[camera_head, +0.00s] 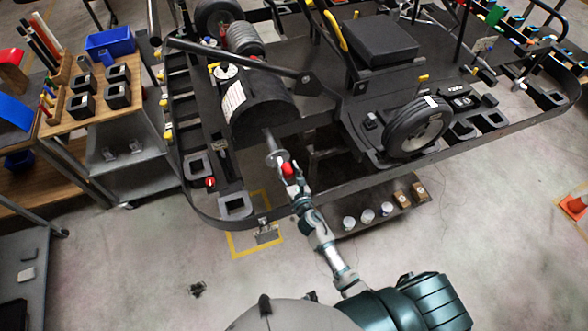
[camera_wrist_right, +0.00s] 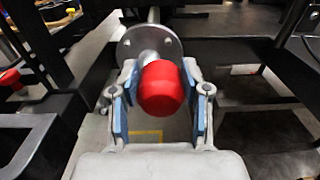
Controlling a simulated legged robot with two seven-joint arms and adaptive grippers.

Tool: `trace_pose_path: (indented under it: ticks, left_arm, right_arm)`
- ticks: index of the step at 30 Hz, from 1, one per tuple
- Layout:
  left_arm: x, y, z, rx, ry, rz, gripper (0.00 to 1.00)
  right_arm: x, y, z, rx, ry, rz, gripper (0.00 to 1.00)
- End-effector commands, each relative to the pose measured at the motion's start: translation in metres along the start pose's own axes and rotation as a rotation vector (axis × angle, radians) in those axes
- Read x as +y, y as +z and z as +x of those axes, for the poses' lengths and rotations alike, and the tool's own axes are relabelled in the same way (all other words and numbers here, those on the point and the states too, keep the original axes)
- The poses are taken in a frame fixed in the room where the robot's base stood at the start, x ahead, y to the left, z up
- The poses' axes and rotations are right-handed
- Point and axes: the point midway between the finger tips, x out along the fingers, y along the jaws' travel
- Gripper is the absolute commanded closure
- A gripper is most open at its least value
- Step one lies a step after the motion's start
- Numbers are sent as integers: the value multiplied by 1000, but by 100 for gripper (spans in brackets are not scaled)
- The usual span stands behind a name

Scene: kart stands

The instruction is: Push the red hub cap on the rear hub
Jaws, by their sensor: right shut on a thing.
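The red hub cap (camera_wrist_right: 161,88) is between the blue-padded fingers of my right gripper (camera_wrist_right: 160,105), which is shut on it. In the head view the cap (camera_head: 288,169) shows as a small red spot at the fingertips of the right gripper (camera_head: 293,178). The rear hub (camera_wrist_right: 150,43) is a grey metal flange on a shaft, directly beyond the cap. In the head view the hub (camera_head: 275,157) sits at the shaft's end. The cap overlaps the hub's centre in the wrist view; I cannot tell whether it is fully seated. My left gripper is not in view.
The kart frame (camera_head: 335,190) curves around the hub. A black wheel (camera_head: 417,127) lies to the right on the frame. A wooden bench (camera_head: 75,115) with a blue bin (camera_head: 109,43) stands at the left. A lower shelf (camera_head: 385,208) holds white cups. The floor in front is mostly clear.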

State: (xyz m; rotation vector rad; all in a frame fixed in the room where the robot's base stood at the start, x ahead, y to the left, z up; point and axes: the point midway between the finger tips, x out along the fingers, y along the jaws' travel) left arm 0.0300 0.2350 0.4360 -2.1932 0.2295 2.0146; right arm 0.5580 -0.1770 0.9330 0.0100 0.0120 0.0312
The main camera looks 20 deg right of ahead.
Motion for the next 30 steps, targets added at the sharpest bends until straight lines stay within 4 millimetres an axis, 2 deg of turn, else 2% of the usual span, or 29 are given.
trace_pose_path:
  ticks: [3, 9, 13, 21, 25, 30]
  left_arm:
    - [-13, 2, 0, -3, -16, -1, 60]
    - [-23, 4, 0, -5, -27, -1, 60]
    - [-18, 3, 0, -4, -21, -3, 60]
    - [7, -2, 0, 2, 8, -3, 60]
    - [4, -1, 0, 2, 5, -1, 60]
    - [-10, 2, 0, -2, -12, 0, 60]
  right_arm:
    - [0, 0, 0, 0, 0, 2, 95]
    - [-1, 0, 0, 0, 0, 4, 95]
    - [2, 0, 0, 0, 0, 3, 95]
    - [19, 3, 0, -1, 2, -9, 95]
    - [26, 4, 0, -1, 2, -16, 95]
    - [29, 4, 0, -1, 2, -17, 95]
